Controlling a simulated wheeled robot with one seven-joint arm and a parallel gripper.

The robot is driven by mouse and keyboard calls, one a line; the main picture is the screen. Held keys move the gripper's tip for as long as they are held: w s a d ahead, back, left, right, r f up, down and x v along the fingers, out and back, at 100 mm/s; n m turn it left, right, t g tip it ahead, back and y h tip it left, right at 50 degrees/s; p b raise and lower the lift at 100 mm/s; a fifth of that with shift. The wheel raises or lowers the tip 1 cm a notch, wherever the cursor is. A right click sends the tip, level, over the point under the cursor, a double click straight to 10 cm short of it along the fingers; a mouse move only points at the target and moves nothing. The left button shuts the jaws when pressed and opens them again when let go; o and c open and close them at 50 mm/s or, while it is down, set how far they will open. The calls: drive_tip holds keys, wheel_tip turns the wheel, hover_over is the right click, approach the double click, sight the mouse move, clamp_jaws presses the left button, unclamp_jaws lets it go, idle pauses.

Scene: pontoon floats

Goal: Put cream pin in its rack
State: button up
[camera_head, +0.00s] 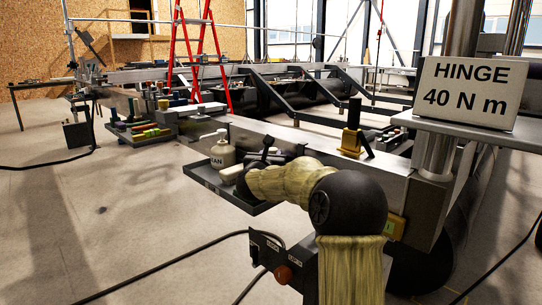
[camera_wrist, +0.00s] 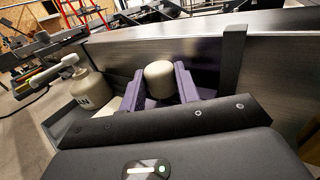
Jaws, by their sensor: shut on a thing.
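The cream pin (camera_wrist: 160,78) shows as a rounded cream end between the two purple fingers of my gripper (camera_wrist: 160,88) in the wrist view. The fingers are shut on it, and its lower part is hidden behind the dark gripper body. In the head view my arm reaches over the near grey tray (camera_head: 217,187), and my own arm mostly hides the gripper and pin. I cannot single out the pin's rack with certainty. A tray with rows of coloured pieces (camera_head: 150,132) stands farther off at the left, too small to make out clearly.
A cream bottle (camera_head: 222,152) with dark lettering stands on the near tray, also in the wrist view (camera_wrist: 90,88). A long metal beam (camera_head: 290,137) runs behind the tray. A yellow-and-black device (camera_head: 352,135) sits on it. A "HINGE 40 N m" sign (camera_head: 467,92) stands right. Cables cross the floor.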

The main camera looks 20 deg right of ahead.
drive_tip(key=shift+f+b, duration=0.55)
drive_tip(key=shift+b, duration=0.05)
drive_tip(key=o, duration=1.1)
drive_tip(key=shift+s, duration=0.1)
drive_tip(key=v, duration=1.7)
drive_tip(key=shift+s+a, duration=0.1)
